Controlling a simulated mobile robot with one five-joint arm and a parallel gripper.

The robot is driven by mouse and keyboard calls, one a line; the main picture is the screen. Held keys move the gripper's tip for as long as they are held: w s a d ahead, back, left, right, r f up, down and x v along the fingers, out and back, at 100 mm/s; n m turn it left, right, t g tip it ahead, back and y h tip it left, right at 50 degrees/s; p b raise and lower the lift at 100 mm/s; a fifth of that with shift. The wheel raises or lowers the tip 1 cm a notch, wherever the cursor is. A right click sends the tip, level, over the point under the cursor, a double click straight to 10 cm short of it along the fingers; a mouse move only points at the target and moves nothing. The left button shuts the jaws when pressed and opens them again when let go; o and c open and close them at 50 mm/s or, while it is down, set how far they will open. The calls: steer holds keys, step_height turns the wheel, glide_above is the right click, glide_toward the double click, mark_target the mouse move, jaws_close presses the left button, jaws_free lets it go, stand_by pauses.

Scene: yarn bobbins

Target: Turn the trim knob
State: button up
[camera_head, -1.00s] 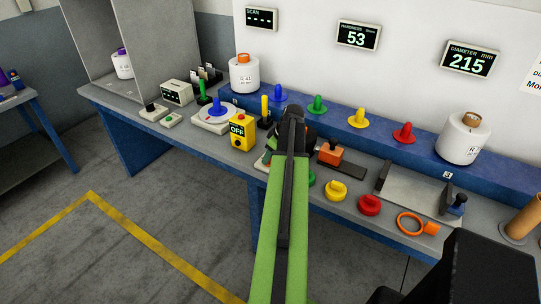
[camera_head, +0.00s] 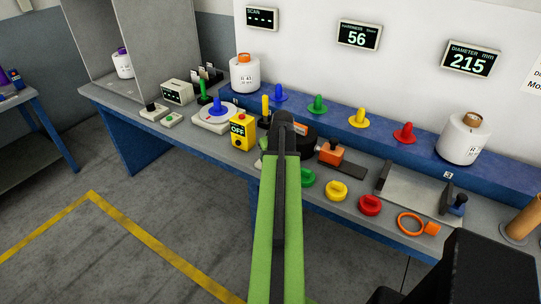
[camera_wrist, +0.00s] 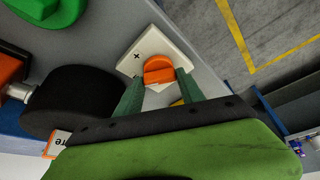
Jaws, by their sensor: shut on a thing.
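The trim knob (camera_wrist: 159,68), an orange knob on a white plate (camera_wrist: 178,45) marked with a plus sign, shows in the wrist view. My gripper (camera_wrist: 160,80) is shut on it, with one dark green finger on each side. In the head view my arm hides the knob and the fingers. The hardness display (camera_head: 358,37) on the wall reads 56.
A black round body (camera_wrist: 70,100) and a green knob (camera_wrist: 45,8) lie close to the plate. A yellow box marked OFF (camera_head: 242,132) stands left of my arm. An orange block (camera_head: 330,153), a yellow knob (camera_head: 337,190) and a red knob (camera_head: 369,205) are to its right.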

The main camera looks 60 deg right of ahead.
steer(key=shift+m, duration=0.6)
steer(key=o, duration=1.4)
steer(key=shift+c, duration=0.2)
steer(key=shift+r, duration=0.1)
steer(key=p+v, duration=1.6)
steer(key=v, duration=0.1)
steer(key=shift+w+a, duration=0.2)
steer(key=shift+a, duration=0.05)
steer(key=shift+r, duration=0.1)
